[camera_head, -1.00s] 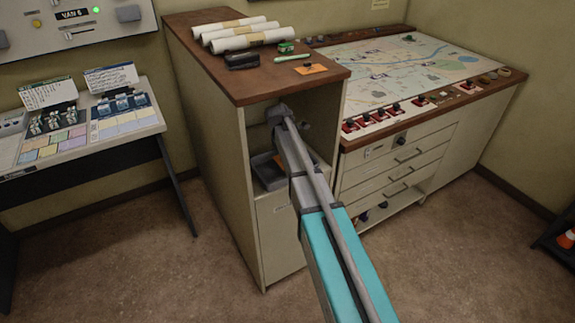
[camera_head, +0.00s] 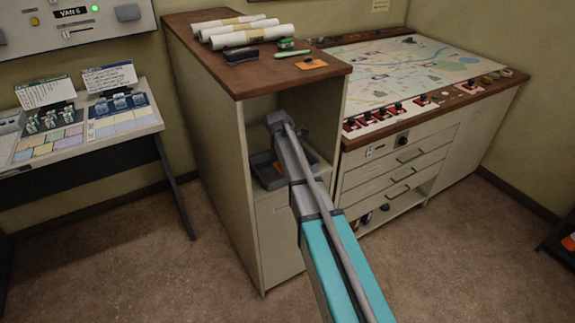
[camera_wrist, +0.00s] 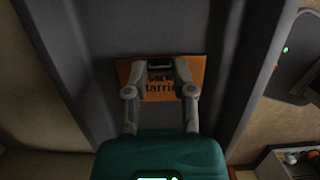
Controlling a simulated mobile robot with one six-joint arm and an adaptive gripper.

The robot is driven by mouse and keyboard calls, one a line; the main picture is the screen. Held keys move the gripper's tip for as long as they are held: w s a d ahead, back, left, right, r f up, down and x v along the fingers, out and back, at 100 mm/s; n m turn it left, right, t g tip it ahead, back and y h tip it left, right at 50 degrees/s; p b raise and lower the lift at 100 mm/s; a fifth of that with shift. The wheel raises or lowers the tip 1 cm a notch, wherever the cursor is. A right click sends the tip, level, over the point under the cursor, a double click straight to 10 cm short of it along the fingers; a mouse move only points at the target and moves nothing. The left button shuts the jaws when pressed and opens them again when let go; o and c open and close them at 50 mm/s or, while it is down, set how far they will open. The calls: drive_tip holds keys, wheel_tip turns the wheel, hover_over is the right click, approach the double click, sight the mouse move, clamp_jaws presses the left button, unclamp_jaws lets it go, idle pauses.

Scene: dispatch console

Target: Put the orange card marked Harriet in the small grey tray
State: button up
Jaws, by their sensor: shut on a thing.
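In the head view the tray (camera_head: 266,178) sits in the open niche of the tall cabinet. My arm reaches into the niche and hides part of the tray and most of the card.
The niche's side walls and overhanging top closely surround my arm. A map table (camera_head: 420,62) stands at right.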

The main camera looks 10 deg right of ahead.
drive_tip(key=shift+f, duration=0.15)
drive_tip(key=o, duration=0.8)
drive_tip(key=shift+c, duration=0.2)
drive_tip(key=p+v, duration=0.7)
drive_tip(key=shift+r, duration=0.4)
idle(0.8)
drive_tip(key=s+m+y, duration=0.2)
drive_tip(key=s+m, duration=1.9)
drive_tip(key=s, duration=0.8)
drive_tip(key=shift+s+f+m+g, duration=0.15)
drive_tip(key=shift+f+m+g, duration=0.1)
drive_tip(key=shift+m+g, duration=0.15)
